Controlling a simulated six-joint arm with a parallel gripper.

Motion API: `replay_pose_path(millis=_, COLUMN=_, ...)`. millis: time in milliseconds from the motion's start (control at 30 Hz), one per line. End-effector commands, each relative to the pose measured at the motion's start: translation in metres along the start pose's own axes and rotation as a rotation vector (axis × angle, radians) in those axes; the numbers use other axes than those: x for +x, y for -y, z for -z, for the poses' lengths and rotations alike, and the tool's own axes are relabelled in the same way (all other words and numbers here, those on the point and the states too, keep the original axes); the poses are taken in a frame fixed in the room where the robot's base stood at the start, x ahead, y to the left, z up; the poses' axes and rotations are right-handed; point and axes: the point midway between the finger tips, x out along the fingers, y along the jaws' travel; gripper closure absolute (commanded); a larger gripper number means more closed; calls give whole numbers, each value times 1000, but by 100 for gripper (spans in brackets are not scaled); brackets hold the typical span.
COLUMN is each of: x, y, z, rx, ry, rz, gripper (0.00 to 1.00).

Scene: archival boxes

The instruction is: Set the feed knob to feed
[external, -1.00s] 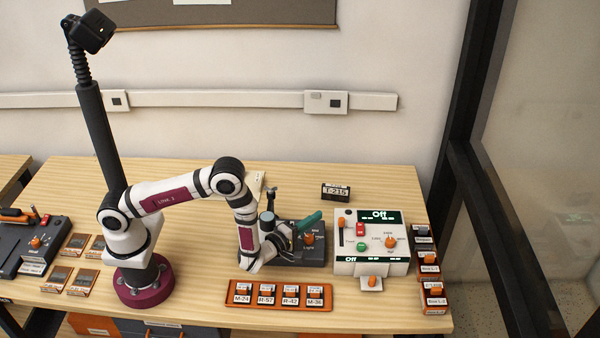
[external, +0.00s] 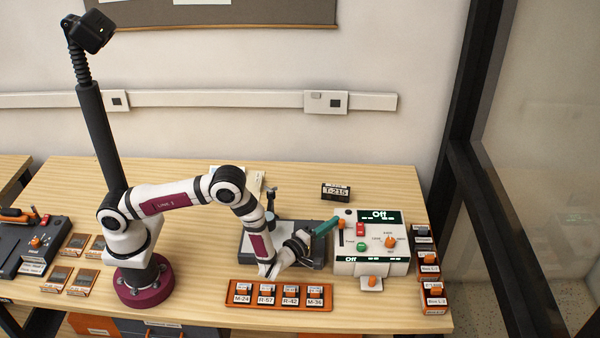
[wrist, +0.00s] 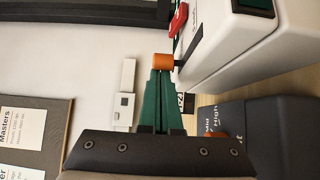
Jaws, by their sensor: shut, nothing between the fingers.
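The white machine (external: 352,268) stands at the right of the bench, with displays reading Off. Its orange round knob (external: 390,242) sits at the right of its top panel, with small labels around it that I cannot read surely. An orange slider handle (external: 341,223) is at the panel's left edge; an orange handle (wrist: 162,61) also shows at my fingertips in the wrist view. My gripper (external: 337,221) is shut and empty, its green fingers (wrist: 160,75) together with the tips at that handle. I cannot tell whether they touch it.
A red button (external: 360,229) and a green button (external: 362,246) sit beside the slider. A dark device (external: 262,250) lies under my wrist. An orange tray (external: 278,304) of labelled blocks is in front. Small boxes (external: 428,262) line the right edge.

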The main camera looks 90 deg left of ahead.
Motion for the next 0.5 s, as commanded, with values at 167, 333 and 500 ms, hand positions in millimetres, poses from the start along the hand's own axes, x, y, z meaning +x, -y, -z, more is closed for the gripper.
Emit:
replay_pose_path(millis=167, x=-24, y=0, z=-25, rx=0, ry=6, rz=-1, gripper=100)
replay_pose_path(millis=333, x=-33, y=-1, z=-32, rx=0, ry=3, rz=-1, gripper=100)
replay_pose_path(millis=500, x=-33, y=0, z=-32, rx=0, ry=3, rz=-1, gripper=100)
